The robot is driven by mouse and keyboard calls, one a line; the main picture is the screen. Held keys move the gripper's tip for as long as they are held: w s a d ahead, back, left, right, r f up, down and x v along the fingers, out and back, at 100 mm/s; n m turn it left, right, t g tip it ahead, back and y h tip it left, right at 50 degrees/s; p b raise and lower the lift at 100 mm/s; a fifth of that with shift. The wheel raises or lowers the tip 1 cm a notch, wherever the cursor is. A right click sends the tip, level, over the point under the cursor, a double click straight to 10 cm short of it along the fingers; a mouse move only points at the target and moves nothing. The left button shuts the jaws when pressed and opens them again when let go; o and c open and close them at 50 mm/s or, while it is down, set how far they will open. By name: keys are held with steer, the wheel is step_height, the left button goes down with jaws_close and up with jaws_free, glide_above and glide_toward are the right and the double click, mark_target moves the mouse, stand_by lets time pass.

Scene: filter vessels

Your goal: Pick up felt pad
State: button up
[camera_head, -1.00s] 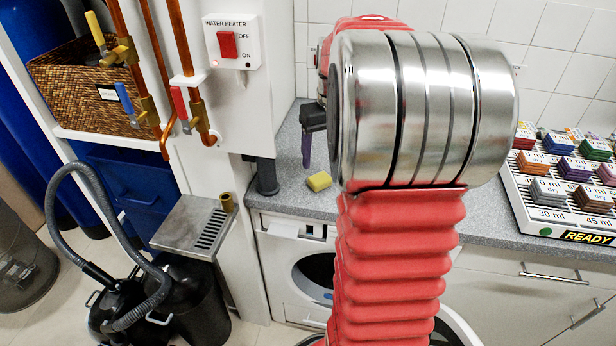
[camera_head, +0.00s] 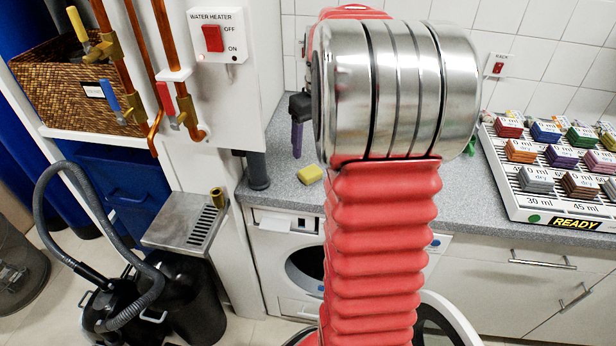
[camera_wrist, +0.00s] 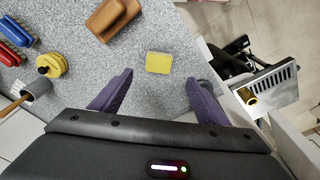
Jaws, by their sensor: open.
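A small yellow pad (camera_head: 310,174), which looks like the felt pad, lies flat on the speckled grey counter. In the wrist view the yellow pad (camera_wrist: 159,62) lies in the gap between my two purple fingers, a little beyond their tips. My gripper (camera_wrist: 159,80) is open and empty, and its fingers do not touch the pad. In the head view one purple finger (camera_head: 297,138) shows above and to the left of the pad. My arm hides the rest of the gripper there.
The wrist view shows a brown block (camera_wrist: 112,18), a yellow spool-like object (camera_wrist: 52,65) and a grey cup-like object (camera_wrist: 37,88) left of the pad. A metal drip tray (camera_head: 187,226) stands left of the counter. A rack of coloured blocks (camera_head: 556,170) stands at the right.

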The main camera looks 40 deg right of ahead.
glide_above(311, 171)
steer(key=f, duration=0.6)
steer(key=shift+s+a, duration=0.2)
steer(key=shift+s, duration=0.2)
steer(key=shift+w+d+f, duration=0.1)
steer(key=shift+w+f, duration=0.05)
steer(key=shift+f, duration=1.15)
steer(key=shift+w+d+f, duration=0.1)
steer(key=shift+w+f, duration=0.05)
steer(key=shift+f, duration=1.1)
steer(key=shift+c, duration=0.5)
steer(key=c, duration=1.1)
steer(key=shift+r, duration=0.1)
step_height(311, 171, up, 10)
steer(key=shift+f, duration=0.1)
